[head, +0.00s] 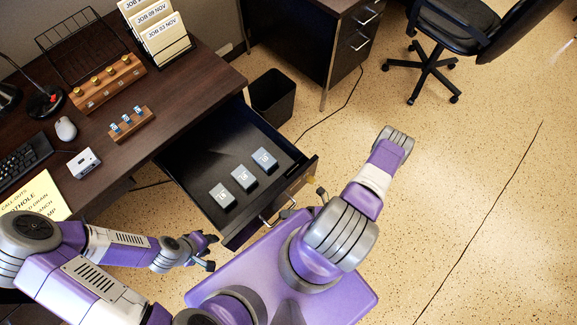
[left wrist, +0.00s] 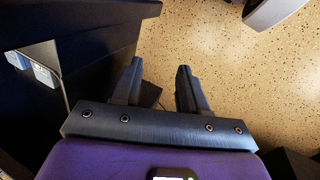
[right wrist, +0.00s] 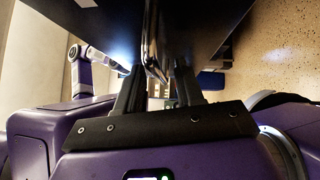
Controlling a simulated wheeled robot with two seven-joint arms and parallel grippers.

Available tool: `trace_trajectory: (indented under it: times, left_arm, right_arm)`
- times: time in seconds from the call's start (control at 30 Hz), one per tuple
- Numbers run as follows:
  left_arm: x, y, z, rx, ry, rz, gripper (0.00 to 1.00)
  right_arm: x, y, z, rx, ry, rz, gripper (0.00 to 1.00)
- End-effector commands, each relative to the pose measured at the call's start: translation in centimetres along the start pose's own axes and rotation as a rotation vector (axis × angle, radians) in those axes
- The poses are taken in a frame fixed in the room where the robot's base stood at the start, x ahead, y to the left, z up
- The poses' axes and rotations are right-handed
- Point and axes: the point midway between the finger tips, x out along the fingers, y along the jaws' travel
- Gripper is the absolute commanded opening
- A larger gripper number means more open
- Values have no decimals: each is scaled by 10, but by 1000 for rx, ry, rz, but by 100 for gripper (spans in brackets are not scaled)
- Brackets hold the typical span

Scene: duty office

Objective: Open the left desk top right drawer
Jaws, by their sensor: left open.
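The left desk's drawer (head: 230,152) is pulled well out, its black interior showing three small grey labelled boxes (head: 243,178). Its front carries a metal handle (head: 277,213), partly hidden by my right arm in the head view. In the right wrist view, the drawer handle (right wrist: 155,66) lies between the fingers of my right gripper (right wrist: 158,82), which are spread with gaps beside it. The right hand is mostly hidden in the head view. My left gripper (head: 212,252) is open and empty, just off the drawer's near front corner; it also shows in the left wrist view (left wrist: 160,80).
The desk top (head: 190,97) holds a keyboard (head: 22,158), mouse (head: 66,129), wooden racks and paper files. A black bin (head: 272,97) stands behind the drawer. A second desk and an office chair (head: 450,28) are further back. The floor at right is clear.

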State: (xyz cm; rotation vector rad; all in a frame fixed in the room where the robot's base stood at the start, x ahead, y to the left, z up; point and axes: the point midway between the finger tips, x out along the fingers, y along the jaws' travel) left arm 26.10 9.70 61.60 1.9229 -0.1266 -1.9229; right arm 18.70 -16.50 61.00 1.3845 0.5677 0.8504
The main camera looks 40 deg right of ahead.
Motion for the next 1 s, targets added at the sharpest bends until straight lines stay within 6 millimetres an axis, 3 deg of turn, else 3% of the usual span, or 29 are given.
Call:
trace_trajectory:
  times: [0.17,0.6,1.0]
  left_arm:
    - [0,0,0,0,0,0,43]
    - [0,0,0,0,0,0,43]
    - [0,0,0,0,0,0,43]
  right_arm:
    - [-4,0,0,0,0,0,37]
    - [-68,-1,0,-1,0,-2,37]
    - [-76,0,0,1,0,0,37]
